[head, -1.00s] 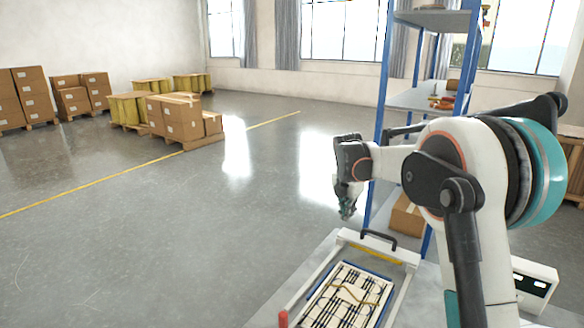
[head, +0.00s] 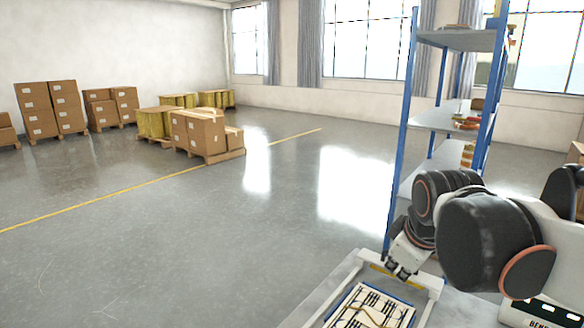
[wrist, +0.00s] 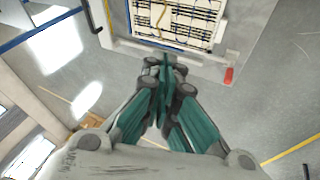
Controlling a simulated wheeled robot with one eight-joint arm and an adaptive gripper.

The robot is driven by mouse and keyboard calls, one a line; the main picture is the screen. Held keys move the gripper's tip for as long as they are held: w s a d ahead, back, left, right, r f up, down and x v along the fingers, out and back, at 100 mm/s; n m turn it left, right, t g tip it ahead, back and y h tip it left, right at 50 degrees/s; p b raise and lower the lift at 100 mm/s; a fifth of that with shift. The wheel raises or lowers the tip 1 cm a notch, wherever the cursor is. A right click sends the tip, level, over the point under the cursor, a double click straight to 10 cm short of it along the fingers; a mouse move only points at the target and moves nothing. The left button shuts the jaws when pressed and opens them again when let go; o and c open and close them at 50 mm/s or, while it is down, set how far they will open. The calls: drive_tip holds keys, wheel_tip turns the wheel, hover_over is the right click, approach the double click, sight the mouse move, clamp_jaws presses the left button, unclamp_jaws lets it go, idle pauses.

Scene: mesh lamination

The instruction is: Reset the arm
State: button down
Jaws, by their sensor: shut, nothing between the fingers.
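My gripper (head: 402,272) hangs at the end of my bent arm at the lower right of the head view, pointing down near the far end of the press table. In the wrist view its teal fingers (wrist: 163,66) are drawn together with nothing between them. Beyond the fingertips lies a pale panel with dark mesh lines (wrist: 180,18), set in a light frame. The panel also shows at the bottom of the head view (head: 368,308), partly cut off. The gripper appears apart from it.
A blue-post shelf (head: 402,130) stands behind the arm. A red handle end (wrist: 229,75) sits at the frame's corner. Stacked cartons on a pallet (head: 205,135) and more boxes (head: 50,110) stand far left. The grey floor between is clear.

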drive_tip(key=s+f+m, duration=0.3)
drive_tip(key=s+m, duration=0.1)
drive_tip(key=s, duration=0.2)
drive_tip(key=s+a+f+m+t, duration=0.1)
drive_tip(key=s+f+m, duration=0.2)
drive_tip(key=s, duration=0.4)
drive_tip(key=shift+s+m+t, duration=0.15)
drive_tip(key=shift+m+t, duration=0.15)
drive_tip(key=shift+m, duration=0.4)
